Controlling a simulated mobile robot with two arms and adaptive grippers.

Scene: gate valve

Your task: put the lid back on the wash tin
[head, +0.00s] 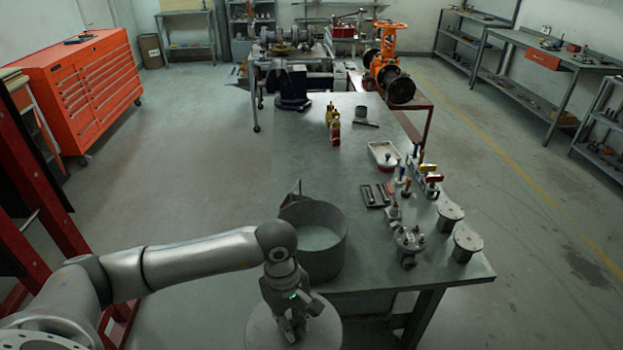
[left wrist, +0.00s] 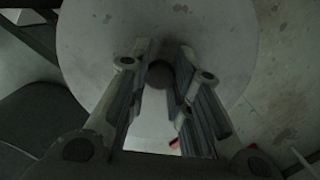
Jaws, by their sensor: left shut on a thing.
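The wash tin (head: 324,264) is a wide, round grey pot at the near left end of the workbench. It is uncovered, with a pale surface inside. The lid (head: 325,328) is a round, flat grey disc at the bottom of the head view, on the near side of the tin and apart from it. My left gripper (head: 291,328) points down and is shut on the lid's knob. In the left wrist view the lid (left wrist: 88,40) fills the top middle, with its dark round knob (left wrist: 160,74) between the fingers. My right gripper is not in view.
The workbench (head: 300,150) carries a shallow tray (head: 383,155), small bottles (head: 334,132), valve parts and flanged pieces (head: 467,243) right of the tin. A vise (head: 292,90) stands at the far end. Floor is open left of the bench.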

